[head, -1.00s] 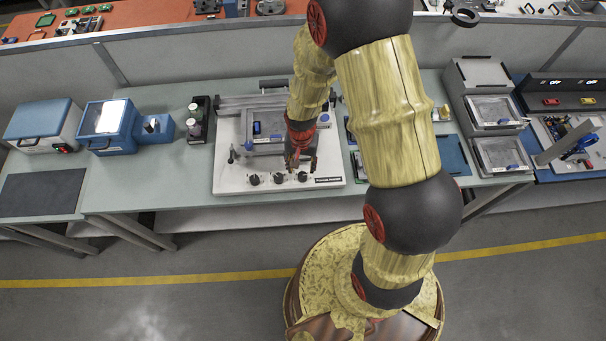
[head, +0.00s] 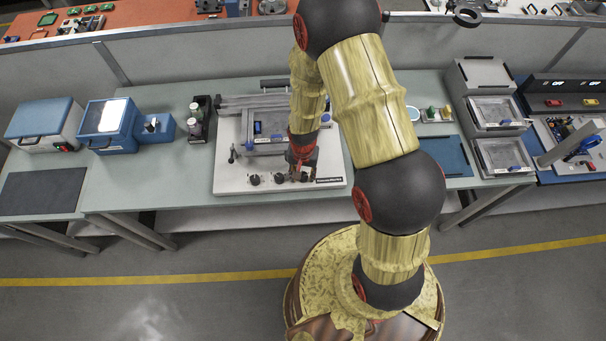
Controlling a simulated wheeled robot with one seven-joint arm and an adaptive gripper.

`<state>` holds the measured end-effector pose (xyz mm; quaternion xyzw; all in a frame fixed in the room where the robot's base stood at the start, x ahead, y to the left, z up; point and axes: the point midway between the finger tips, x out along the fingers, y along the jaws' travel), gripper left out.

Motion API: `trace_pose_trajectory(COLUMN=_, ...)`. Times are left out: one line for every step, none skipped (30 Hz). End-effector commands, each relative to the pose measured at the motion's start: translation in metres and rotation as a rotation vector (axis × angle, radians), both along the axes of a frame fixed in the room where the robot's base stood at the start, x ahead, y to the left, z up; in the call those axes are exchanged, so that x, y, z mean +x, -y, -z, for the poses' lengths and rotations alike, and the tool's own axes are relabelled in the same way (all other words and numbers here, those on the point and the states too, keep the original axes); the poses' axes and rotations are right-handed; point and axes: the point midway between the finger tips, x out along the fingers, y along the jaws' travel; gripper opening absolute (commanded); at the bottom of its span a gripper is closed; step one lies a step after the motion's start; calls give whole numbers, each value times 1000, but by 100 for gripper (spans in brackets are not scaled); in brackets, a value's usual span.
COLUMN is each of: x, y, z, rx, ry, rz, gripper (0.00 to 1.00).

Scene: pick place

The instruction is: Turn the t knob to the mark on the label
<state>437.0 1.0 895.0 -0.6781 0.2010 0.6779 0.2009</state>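A white panel (head: 232,187) lies on the bench, with a row of dark knobs on white dials along its front edge. The left knob (head: 254,180) and the middle knob (head: 279,179) are in plain view. My gripper (head: 301,174) points down at the right end of the row and largely covers the knob there. I cannot tell whether its fingers touch that knob or are closed around it. The knobs' shapes and the marks on their labels are too small to read.
A grey fixture (head: 262,146) with a raised rail stands on the panel behind the knobs. Bottles in a black holder (head: 197,118) and a blue device (head: 108,124) stand to the left. A blue mat (head: 445,157) and stacked trays (head: 497,112) are to the right.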

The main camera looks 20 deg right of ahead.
Motion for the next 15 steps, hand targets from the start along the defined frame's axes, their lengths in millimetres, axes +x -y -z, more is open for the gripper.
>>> trace_pose_trajectory(x=0, y=0, z=0, rx=0, ry=0, rz=0, gripper=32)
trace_pose_trajectory(x=0, y=0, z=0, rx=0, ry=0, rz=0, gripper=31)
trace_pose_trajectory(x=0, y=0, z=0, rx=0, ry=0, rz=0, gripper=28)
trace_pose_trajectory(x=0, y=0, z=0, rx=0, ry=0, rz=0, gripper=27)
trace_pose_trajectory(x=0, y=0, z=0, rx=0, ry=0, rz=0, gripper=25)
trace_pose_trajectory(x=0, y=0, z=0, rx=0, ry=0, rz=0, gripper=23)
trace_pose_trajectory(x=0, y=0, z=0, rx=0, ry=0, rz=0, gripper=21)
trace_pose_trajectory(x=0, y=0, z=0, rx=0, ry=0, rz=0, gripper=19)
trace_pose_trajectory(x=0, y=0, z=0, rx=0, ry=0, rz=0, gripper=17)
trace_pose_trajectory(x=0, y=0, z=0, rx=0, ry=0, rz=0, gripper=15)
trace_pose_trajectory(x=0, y=0, z=0, rx=0, ry=0, rz=0, gripper=14)
trace_pose_trajectory(x=0, y=0, z=0, rx=0, ry=0, rz=0, gripper=11)
trace_pose_trajectory(x=0, y=0, z=0, rx=0, ry=0, rz=0, gripper=10)
trace_pose_trajectory(x=0, y=0, z=0, rx=0, ry=0, rz=0, gripper=8)
trace_pose_trajectory(x=0, y=0, z=0, rx=0, ry=0, rz=0, gripper=6)
